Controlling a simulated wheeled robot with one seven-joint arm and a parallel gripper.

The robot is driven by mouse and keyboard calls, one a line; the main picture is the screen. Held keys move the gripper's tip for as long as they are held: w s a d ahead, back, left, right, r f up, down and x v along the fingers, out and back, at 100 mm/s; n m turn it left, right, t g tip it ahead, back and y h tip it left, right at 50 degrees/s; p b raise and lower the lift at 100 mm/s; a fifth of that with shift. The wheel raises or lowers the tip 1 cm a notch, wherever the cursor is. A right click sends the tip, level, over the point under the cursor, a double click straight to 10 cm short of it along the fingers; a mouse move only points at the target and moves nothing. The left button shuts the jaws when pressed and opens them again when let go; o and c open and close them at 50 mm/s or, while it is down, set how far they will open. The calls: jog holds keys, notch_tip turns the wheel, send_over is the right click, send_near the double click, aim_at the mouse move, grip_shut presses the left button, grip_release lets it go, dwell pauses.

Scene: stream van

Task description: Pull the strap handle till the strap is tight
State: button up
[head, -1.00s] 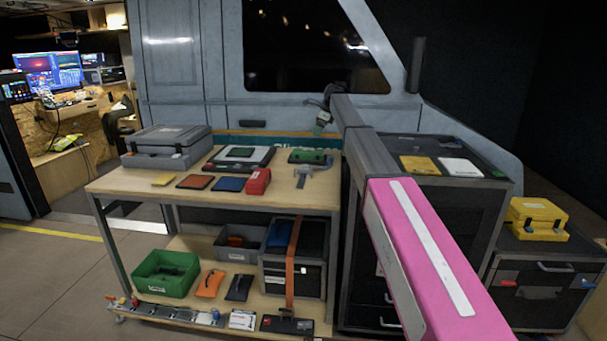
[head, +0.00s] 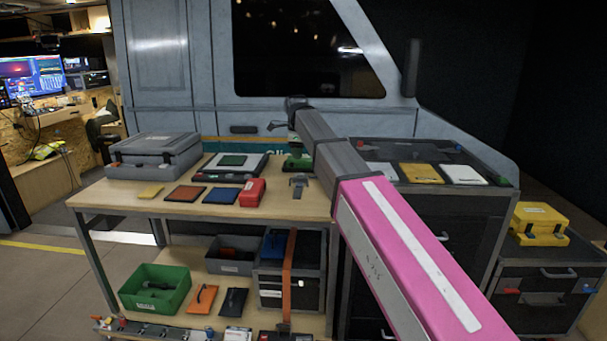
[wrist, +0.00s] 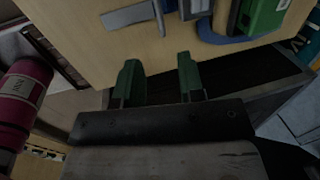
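An orange strap (head: 288,262) runs over a dark case (head: 270,298) on the lower shelf; a small pale piece (head: 301,283) shows beside it, too small to tell whether it is a handle. On the tabletop lie a grey T-shaped piece (head: 299,181) and a green block (head: 298,162). In the wrist view the grey piece (wrist: 130,15) and the green block (wrist: 264,14), with a blue curved edge, are at the top. My gripper (wrist: 160,78) is open, with nothing between its green fingers, above the table edge. In the head view my arm partly hides it.
The table (head: 120,196) also bears a grey case (head: 153,160), flat cards and a red box (head: 251,192). Below stand a green bin (head: 155,290) and a grey bin (head: 235,262). A dark cabinet (head: 450,225) and a yellow case (head: 538,222) are at the right.

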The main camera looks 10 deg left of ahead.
jog(key=f, duration=0.3)
jog(key=w+f, duration=0.1)
jog(key=f, duration=0.3)
jog(key=w+f, duration=0.1)
jog(key=f, duration=0.2)
jog(key=shift+a+f, duration=0.1)
jog(key=shift+f, duration=0.15)
grip_shut()
